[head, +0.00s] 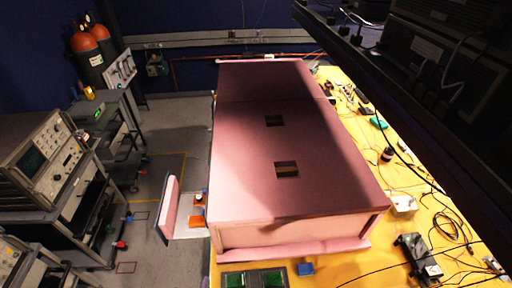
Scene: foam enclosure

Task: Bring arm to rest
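A large pink foam enclosure (255,130) stands on a yellow table (350,262), seen from above. Its top has two small square openings, one near the middle and one nearer the front. Neither of my arms nor either gripper shows in the head view. Whatever is inside the enclosure is hidden by its top.
An open pink panel (171,205) stands at the enclosure's left side near small orange objects (197,222). Cables and small devices (417,256) litter the table's right side. Instrument carts (45,160) stand at left. A dark overhead structure (410,80) fills the upper right. Grey floor is partly clear.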

